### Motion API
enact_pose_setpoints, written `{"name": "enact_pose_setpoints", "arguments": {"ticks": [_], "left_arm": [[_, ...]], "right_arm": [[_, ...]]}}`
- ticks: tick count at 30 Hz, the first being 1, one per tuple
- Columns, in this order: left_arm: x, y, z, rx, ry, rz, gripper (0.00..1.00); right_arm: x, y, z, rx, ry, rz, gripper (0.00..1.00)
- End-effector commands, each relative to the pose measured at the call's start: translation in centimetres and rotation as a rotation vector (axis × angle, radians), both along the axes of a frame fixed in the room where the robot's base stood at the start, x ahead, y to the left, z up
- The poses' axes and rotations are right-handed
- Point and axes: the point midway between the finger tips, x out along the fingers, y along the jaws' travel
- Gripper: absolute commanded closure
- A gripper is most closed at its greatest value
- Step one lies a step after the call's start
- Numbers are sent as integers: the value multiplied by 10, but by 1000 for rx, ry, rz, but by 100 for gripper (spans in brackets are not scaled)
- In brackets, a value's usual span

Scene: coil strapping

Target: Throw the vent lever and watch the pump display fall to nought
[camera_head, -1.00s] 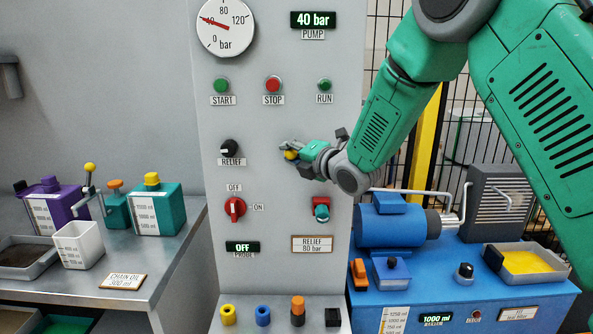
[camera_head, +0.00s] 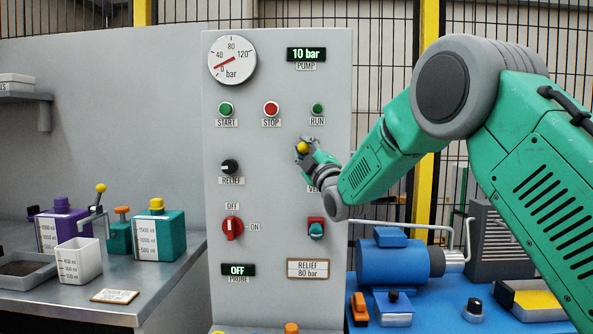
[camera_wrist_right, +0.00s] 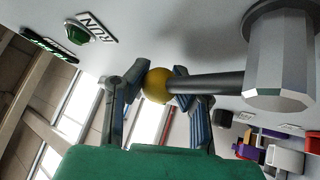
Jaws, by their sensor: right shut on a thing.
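The vent lever's yellow ball knob (camera_head: 303,147) stands out from the panel, above a partly covered label that begins "VE". My right gripper (camera_head: 301,151) is shut on the knob. The right wrist view shows the yellow knob (camera_wrist_right: 157,86) between the two fingers, with the lever's dark shaft (camera_wrist_right: 212,83) running to a pale faceted hub (camera_wrist_right: 279,77). My arm hides the lever's base in the head view. My left gripper is not in view.
Start (camera_head: 226,109) and stop (camera_head: 271,109) buttons sit above the lever. A relief knob (camera_head: 230,167) and a red switch (camera_head: 231,228) are at its left.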

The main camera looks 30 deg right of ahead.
Motion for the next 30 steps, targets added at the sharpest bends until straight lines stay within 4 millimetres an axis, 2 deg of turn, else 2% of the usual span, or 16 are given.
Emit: {"name": "enact_pose_setpoints", "arguments": {"ticks": [1,12,30], "left_arm": [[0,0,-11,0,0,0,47],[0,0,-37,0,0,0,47],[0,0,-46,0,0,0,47]], "right_arm": [[-2,-4,-9,36,-13,-4,100],[-12,-22,-5,256,-143,-6,100],[-15,-29,-4,353,-196,-5,100]]}}
